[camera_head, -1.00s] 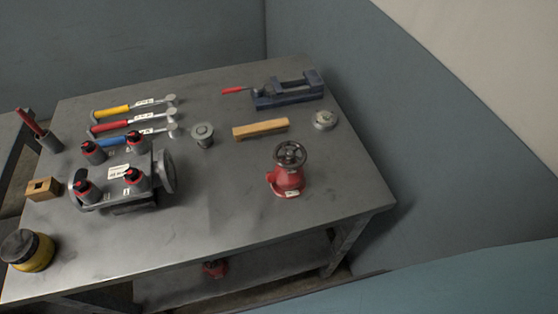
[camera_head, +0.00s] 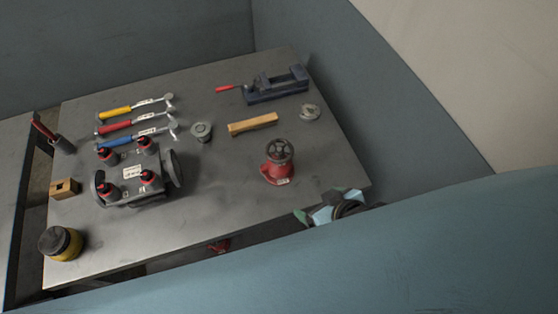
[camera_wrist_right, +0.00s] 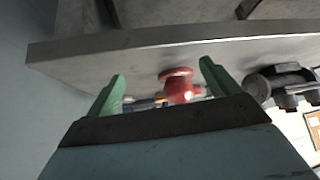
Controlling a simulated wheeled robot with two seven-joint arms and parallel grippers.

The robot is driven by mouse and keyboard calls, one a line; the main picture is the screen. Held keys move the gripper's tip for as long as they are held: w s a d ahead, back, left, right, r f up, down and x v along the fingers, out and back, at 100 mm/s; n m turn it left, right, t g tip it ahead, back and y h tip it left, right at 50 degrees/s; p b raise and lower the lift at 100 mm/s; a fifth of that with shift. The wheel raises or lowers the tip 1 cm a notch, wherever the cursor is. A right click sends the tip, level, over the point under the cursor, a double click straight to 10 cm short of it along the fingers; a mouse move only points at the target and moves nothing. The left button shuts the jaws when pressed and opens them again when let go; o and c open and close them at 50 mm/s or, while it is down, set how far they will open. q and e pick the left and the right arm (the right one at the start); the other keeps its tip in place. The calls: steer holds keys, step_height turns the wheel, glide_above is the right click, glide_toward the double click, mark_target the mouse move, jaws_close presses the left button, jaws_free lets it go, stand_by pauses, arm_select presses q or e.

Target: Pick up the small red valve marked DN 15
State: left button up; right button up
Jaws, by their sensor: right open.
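A red valve (camera_head: 279,172) with a dark round handwheel stands upright on the grey table, right of centre. It has a white label whose text is too small to read. In the right wrist view the red valve (camera_wrist_right: 180,88) appears upside down, beyond and between my fingers. My right gripper (camera_head: 324,210) is at the table's front right edge, apart from the valve. Its green fingers (camera_wrist_right: 162,73) are open and empty. Another red object (camera_head: 219,245) shows partly below the table edge; its shape is mostly hidden. My left gripper is not in view.
The grey table (camera_head: 230,210) also holds a grey machine body (camera_head: 135,195) with red-capped bottles, a wooden block (camera_head: 252,124), a blue vise (camera_head: 277,88), several hammers (camera_head: 137,122), metal round parts (camera_head: 202,132) and a yellow jar (camera_head: 60,243). The tabletop around the valve is clear.

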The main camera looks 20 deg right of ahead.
mark_target(279, 148)
steer(key=w+a+r+t+y+p, duration=0.1)
steer(key=w+a+r+t+p, duration=0.15)
steer(key=r+t, duration=0.55)
steer(key=shift+g, duration=0.6)
steer(key=x, duration=0.5)
steer(key=b+x, duration=0.1)
steer(key=x, duration=0.2)
steer(key=shift+w+a+r, duration=0.1)
steer(key=shift+w+r, duration=0.05)
steer(key=shift+r, duration=0.25)
steer(key=shift+a+x, duration=0.15)
steer(key=shift+x, duration=1.25)
steer(key=shift+a+x, duration=0.2)
steer(key=shift+x, duration=1.15)
steer(key=shift+r, duration=0.1)
jaws_close()
steer(key=shift+r, duration=0.25)
